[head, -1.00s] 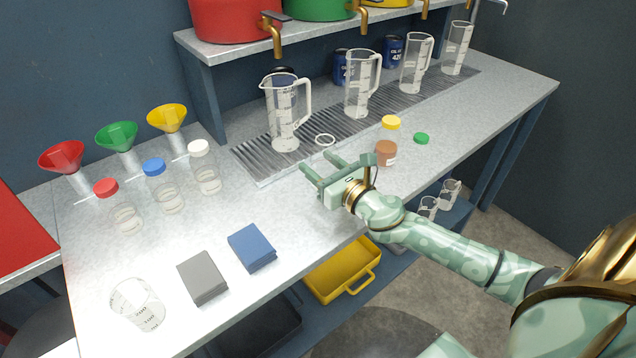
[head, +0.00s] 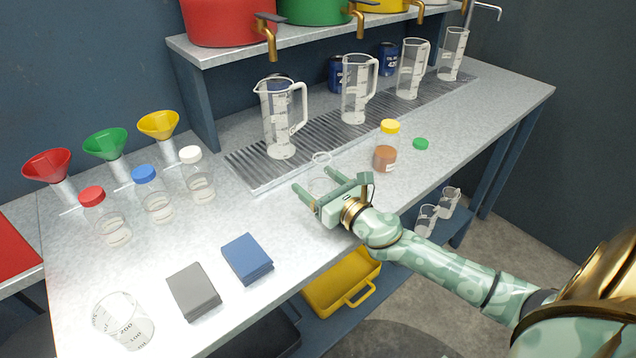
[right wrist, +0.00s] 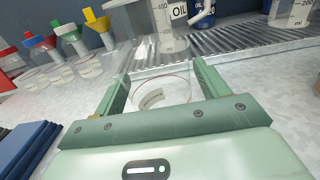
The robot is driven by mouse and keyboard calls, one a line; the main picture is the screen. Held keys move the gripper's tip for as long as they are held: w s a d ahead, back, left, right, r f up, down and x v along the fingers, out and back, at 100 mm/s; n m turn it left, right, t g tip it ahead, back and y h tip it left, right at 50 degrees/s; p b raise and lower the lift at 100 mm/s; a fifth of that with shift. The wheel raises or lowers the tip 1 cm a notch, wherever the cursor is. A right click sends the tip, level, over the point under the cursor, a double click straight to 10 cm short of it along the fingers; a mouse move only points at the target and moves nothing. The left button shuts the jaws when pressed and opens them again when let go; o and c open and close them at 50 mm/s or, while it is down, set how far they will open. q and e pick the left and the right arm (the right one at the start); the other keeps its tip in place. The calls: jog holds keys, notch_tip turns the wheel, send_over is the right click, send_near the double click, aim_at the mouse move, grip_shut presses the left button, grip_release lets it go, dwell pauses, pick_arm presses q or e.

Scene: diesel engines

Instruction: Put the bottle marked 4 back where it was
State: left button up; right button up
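A clear, uncapped bottle (head: 322,185) is between the fingers of my right gripper (head: 315,180), near the middle of the bench. Its open rim shows above the fingers. In the right wrist view the bottle (right wrist: 160,92) fills the gap between both fingers of the gripper (right wrist: 160,75), and it has a small label that I cannot read. I see no readable 4 on any bottle. I cannot tell whether its base touches the bench. A loose green cap (head: 421,143) lies to the right. My left gripper is not in view.
A yellow-capped bottle with brown liquid (head: 386,158) stands to the right. Red-capped (head: 112,228), blue-capped (head: 157,205) and white-capped (head: 200,186) bottles stand left, before funnels. Jugs stand on the grating (head: 245,170) behind.

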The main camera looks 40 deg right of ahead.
jog(key=shift+r, duration=0.1)
jog(key=shift+s, duration=0.2)
jog(key=s, duration=1.1)
jog(key=shift+d+b, duration=0.35)
jog(key=shift+d, duration=0.05)
jog(key=shift+s, duration=0.3)
